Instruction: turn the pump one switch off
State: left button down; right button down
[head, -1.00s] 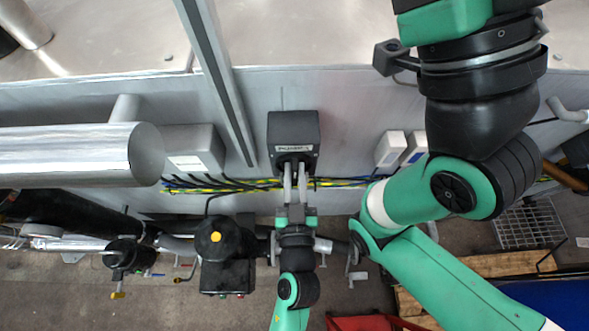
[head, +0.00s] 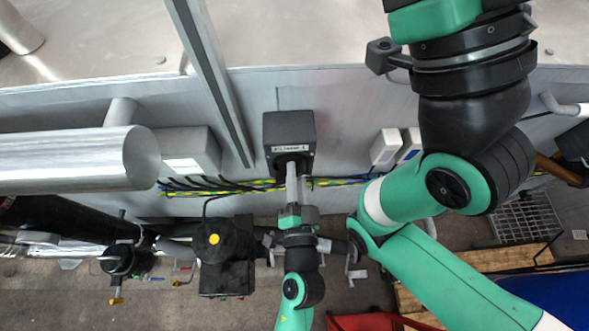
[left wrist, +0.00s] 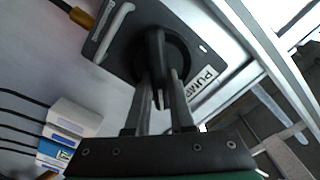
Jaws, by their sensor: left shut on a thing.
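The pump switch is a dark box (head: 289,132) with a white label strip on the grey wall. The left wrist view shows its black rotary knob (left wrist: 155,45) on a dark round base and a label (left wrist: 204,80) reading "PUMP". My left gripper (head: 291,168) reaches up to the box front in the head view. In the left wrist view my left gripper (left wrist: 161,78) has its two fingers on either side of the knob, shut on it. The knob is largely hidden behind the fingers in the head view.
A light grey box (head: 190,150) and a large shiny pipe (head: 70,158) lie left of the switch. Cables (head: 225,186) run along the wall below it. Small white boxes (head: 386,148) sit to the right. A dark valve unit (head: 226,250) stands lower left.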

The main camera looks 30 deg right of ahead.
pick_arm(q)
jog(key=m, duration=0.4)
jog(key=shift+d+f+m+p, duration=0.1)
jog(key=shift+f+m+p, duration=0.1)
jog(key=shift+m+p, duration=0.1)
jog(key=shift+f+m+p, duration=0.15)
jog(key=shift+m, duration=0.85)
jog(key=shift+f+m+p, duration=0.1)
jog(key=shift+m+p, duration=0.05)
jog(key=shift+m, duration=0.85)
jog(key=c, duration=0.8)
grip_release()
jog(key=shift+s, duration=0.1)
